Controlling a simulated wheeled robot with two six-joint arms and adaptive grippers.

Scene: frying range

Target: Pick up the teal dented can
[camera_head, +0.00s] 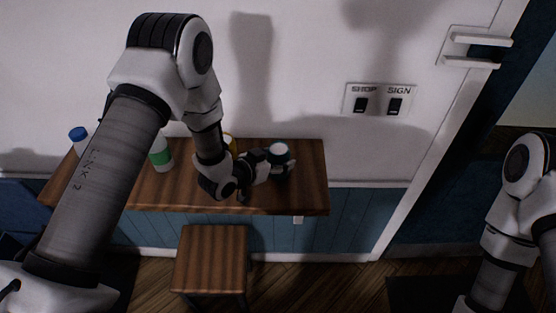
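A small teal can with a pale top (279,150) is at the right part of the wooden wall shelf (310,190). My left gripper (276,168) reaches in from the left at the can, with its fingers at the can's lower side. The dark fingers blend with the can, so I cannot tell whether they are open around it or shut on it. Any dent is too small to make out. My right arm shows at the right edge, but its gripper is not in view.
A white bottle with a green band (160,155), a yellow item (230,144) partly behind my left arm, and a blue-capped bottle (78,136) stand on the shelf. A wooden stool (210,258) is below.

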